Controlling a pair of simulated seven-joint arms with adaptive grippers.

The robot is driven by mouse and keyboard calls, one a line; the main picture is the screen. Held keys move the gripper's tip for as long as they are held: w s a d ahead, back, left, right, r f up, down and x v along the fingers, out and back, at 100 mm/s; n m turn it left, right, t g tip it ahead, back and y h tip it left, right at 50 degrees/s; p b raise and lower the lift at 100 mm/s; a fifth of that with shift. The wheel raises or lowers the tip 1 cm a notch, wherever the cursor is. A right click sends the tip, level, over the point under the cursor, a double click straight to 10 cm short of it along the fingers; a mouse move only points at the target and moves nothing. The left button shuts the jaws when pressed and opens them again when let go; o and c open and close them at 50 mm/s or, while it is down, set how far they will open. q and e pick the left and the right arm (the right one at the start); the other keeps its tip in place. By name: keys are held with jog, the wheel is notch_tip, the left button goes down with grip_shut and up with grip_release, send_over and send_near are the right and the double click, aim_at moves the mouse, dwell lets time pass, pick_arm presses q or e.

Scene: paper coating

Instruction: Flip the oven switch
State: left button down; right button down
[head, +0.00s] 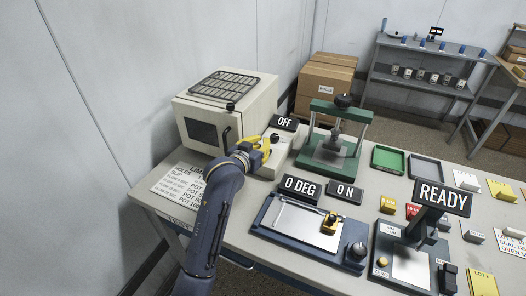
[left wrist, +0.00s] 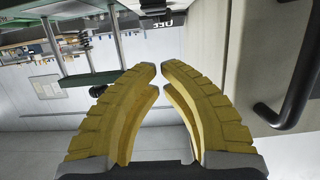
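The oven (head: 197,133) is a cream box with a dark window and a black door handle (left wrist: 297,85), at the back left of the table. A sign reading OFF (head: 285,123) stands at its right side. A small dark piece (head: 274,138), which looks like the switch, shows just below that sign, close to my gripper. My left gripper (head: 262,146) has yellow fingers and is in front of the oven's right side. In the left wrist view its fingertips (left wrist: 159,68) are nearly together, with nothing held between them. My right gripper is not in view.
A green press (head: 330,150) stands right of the oven. A wire rack (head: 224,86) lies on the oven. A paper trimmer (head: 300,220) and a station with a READY sign (head: 442,196) fill the front. A text sheet (head: 180,186) lies left of my arm.

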pick_arm(q)
jog(key=f, duration=0.1)
jog(key=w+f, duration=0.1)
jog(key=shift+w+d+f, duration=0.15)
jog(key=shift+d+f, duration=0.15)
jog(key=shift+d, duration=0.05)
jog(key=shift+f, duration=0.9)
jog(key=shift+f, duration=0.1)
